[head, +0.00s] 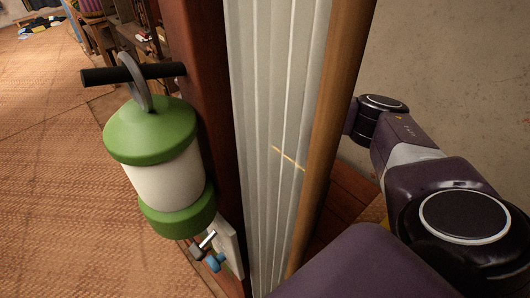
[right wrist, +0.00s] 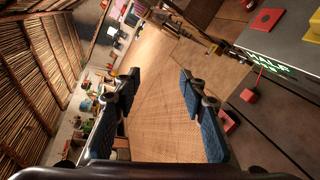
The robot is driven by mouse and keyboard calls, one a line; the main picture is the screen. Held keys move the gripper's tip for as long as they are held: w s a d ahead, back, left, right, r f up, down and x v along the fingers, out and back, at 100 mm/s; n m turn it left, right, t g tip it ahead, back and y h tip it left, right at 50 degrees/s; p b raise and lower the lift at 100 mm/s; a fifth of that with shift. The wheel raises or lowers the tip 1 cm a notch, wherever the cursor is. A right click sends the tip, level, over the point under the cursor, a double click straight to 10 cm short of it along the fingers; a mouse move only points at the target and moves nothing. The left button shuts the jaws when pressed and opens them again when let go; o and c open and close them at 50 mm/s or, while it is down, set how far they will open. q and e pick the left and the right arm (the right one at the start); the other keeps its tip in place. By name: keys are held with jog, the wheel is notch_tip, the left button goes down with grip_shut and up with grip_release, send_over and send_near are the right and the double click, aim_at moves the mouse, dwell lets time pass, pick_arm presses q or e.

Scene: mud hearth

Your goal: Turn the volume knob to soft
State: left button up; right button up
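In the right wrist view my right gripper (right wrist: 158,84) shows two blue-padded fingers spread wide, with nothing between them. A dark panel (right wrist: 283,98) at the right of that view carries green lettering that seems to read "HALF" and several red blocks, one of them a red square (right wrist: 267,20). I cannot tell which part, if any, is the volume knob. The panel is to the right of my gripper, apart from the fingers. In the head view only my right arm shows; its gripper is hidden behind the post and curtain. My left gripper is out of view.
A green and white lantern (head: 160,165) hangs from a black peg (head: 100,76) on a dark red post (head: 203,95). Below it is a white plate (head: 230,250) with small levers. A pale curtain (head: 270,110) and wooden pole (head: 335,110) stand close. Woven floor (head: 45,130) is open at left.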

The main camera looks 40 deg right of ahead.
jog(key=s+d+f+m+g+h+p, duration=0.25)
jog(key=s+d+f+g, duration=0.4)
jog(key=f, duration=0.35)
jog(key=m+g+h+p, duration=0.2)
jog(key=g, duration=0.6)
send_near(266, 165)
notch_tip(266, 165, down, 2)
jog(key=p+x, duration=0.1)
jog(key=x, duration=0.3)
jog(key=p+x, duration=0.1)
jog(key=x, duration=0.2)
jog(key=shift+d+f, duration=0.25)
jog(key=shift+d, duration=0.1)
jog(key=shift+c, duration=0.4)
grip_shut()
